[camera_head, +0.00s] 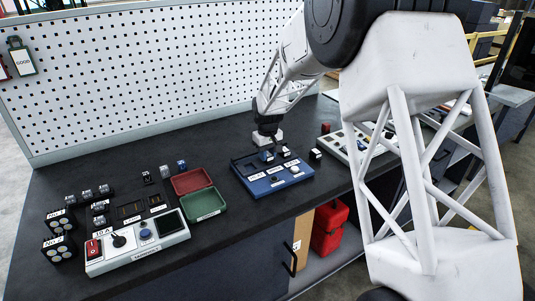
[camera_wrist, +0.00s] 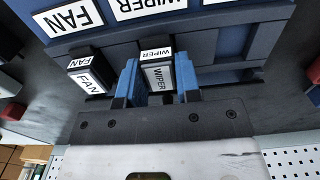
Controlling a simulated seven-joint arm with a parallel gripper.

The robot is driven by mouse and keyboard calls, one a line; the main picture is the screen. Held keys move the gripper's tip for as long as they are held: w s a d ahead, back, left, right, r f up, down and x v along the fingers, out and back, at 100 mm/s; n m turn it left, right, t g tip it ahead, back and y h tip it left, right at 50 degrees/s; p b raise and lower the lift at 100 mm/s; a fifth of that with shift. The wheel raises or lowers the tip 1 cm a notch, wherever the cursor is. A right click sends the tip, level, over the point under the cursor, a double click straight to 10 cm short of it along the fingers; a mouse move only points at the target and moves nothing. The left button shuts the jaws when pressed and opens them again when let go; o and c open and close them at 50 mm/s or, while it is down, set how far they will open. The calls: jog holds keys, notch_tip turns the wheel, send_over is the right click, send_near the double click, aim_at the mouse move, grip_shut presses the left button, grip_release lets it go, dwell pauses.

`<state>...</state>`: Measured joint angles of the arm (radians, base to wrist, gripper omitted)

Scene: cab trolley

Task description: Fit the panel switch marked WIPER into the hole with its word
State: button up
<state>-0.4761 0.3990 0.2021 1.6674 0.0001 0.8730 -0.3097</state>
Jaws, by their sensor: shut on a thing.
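The WIPER switch (camera_wrist: 158,77) is a dark block with white word labels, in the middle of the wrist view. My gripper (camera_wrist: 157,82) is shut on it, with a blue finger on each side. In the head view my gripper (camera_head: 267,152) is low over the back part of the blue panel (camera_head: 250,185). The panel carries a WIPER label (camera_wrist: 152,7) and a FAN label (camera_wrist: 68,19), seen upside down in the wrist view. Whether the switch's underside sits in a hole or above the panel is hidden.
A FAN switch (camera_wrist: 86,74) stands just left of my gripper in the wrist view. Another switch (camera_head: 316,154) stands right of the panel. A green tray (camera_head: 205,204), a grey control box (camera_head: 137,252) and a pale box (camera_head: 362,150) are on the dark bench.

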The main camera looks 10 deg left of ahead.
aim_at(268, 154)
jog(key=shift+f, duration=0.3)
dwell(0.5)
dwell(0.4)
jog(key=o, duration=1.1)
jog(key=shift+c, duration=0.2)
jog(key=shift+r, duration=0.1)
jog(key=shift+r, duration=3.85)
